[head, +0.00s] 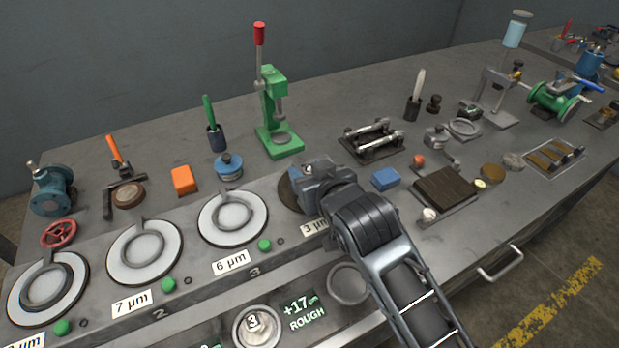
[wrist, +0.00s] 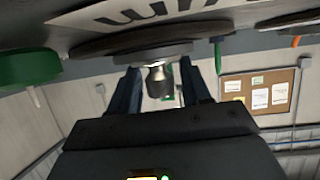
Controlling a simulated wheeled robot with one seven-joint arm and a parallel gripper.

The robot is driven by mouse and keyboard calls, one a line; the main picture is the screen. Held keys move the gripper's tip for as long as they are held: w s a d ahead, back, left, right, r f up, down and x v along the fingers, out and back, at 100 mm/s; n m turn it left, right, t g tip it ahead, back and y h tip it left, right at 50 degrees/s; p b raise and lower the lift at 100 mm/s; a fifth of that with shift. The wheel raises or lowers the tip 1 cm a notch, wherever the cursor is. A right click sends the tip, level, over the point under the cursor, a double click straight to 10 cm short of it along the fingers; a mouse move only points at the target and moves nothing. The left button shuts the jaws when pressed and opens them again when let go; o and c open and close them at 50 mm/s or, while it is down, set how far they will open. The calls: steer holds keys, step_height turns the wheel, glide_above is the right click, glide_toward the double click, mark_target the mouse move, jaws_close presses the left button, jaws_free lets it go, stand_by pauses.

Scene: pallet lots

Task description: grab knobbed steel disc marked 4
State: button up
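A steel disc (wrist: 150,52) with a round knob (wrist: 158,82) shows in the wrist view, where the bench appears at the top. The disc lies against a wider dark round plate (wrist: 120,40). My gripper (wrist: 160,78) has one dark finger on each side of the knob. Narrow gaps show between knob and fingers, so it is open around the knob. No number can be read on this disc. In the head view my gripper (head: 318,187) is over the dark plate (head: 288,193) behind the "3 µm" label and hides the disc.
A disc marked 3 (head: 254,326) sits at the front beside "+17 µm ROUGH". White-ringed plates (head: 210,232) line up to the left. A green press (head: 279,143), orange block (head: 184,180) and blue block (head: 386,179) stand nearby. Bench between press and left tools is partly clear.

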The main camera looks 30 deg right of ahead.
jaws_close()
stand_by(0.4)
